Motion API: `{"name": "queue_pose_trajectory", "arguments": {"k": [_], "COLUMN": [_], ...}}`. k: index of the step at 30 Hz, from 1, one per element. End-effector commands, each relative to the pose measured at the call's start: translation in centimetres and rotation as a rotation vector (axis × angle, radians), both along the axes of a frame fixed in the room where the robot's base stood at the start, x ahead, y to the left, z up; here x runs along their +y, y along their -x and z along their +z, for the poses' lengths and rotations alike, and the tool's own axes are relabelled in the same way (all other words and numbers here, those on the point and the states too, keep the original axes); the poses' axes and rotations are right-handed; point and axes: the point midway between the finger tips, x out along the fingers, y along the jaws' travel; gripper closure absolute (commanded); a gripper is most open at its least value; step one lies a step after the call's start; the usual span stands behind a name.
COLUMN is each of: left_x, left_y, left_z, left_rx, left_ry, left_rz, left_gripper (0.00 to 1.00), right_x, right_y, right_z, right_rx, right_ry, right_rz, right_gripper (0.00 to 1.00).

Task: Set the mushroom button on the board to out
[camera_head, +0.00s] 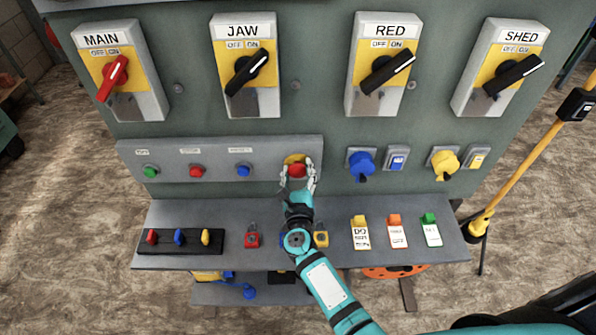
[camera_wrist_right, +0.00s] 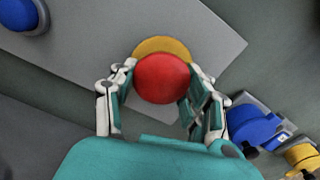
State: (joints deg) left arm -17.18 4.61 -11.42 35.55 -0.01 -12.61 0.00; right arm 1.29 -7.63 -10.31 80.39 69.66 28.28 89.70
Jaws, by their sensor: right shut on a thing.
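The red mushroom button (camera_head: 297,170) sits on a yellow backing at the right end of the grey button strip on the board. In the right wrist view the red button head (camera_wrist_right: 162,78) is between my two fingers, with the yellow disc (camera_wrist_right: 160,46) behind it. My right gripper (camera_head: 298,177) is at the button, with its fingers shut on the sides of the red head. The fingers hide the edges of the head, and I cannot tell whether the button is in or out. My left gripper is not in view.
The grey strip also holds a green (camera_head: 151,172), a red (camera_head: 196,171) and a blue button (camera_head: 243,170). A blue knob (camera_head: 361,164) and a yellow knob (camera_head: 445,163) are to the right. Padlocks and tags stand on the shelf (camera_head: 280,262) below my right arm.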

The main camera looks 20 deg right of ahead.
Motion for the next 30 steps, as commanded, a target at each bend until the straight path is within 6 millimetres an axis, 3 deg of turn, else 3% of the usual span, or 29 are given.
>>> {"name": "queue_pose_trajectory", "arguments": {"k": [17, 18, 23, 30], "left_x": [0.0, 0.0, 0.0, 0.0], "left_y": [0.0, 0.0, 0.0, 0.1], "left_z": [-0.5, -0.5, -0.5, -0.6], "left_rx": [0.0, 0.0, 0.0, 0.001], "left_ry": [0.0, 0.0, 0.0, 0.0], "left_rz": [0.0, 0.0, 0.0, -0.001], "left_gripper": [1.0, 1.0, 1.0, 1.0], "right_x": [0.4, 0.4, 0.4, 0.4], "right_y": [1.4, 1.4, 1.4, 1.4], "right_z": [-0.1, -0.1, -0.1, 0.0], "right_rx": [0.002, 0.002, 0.002, 0.0], "right_ry": [0.0, 0.0, 0.0, 0.0], "right_rz": [0.0, 0.0, 0.0, 0.0], "right_gripper": [1.0, 0.49, 0.28, 0.27]}}
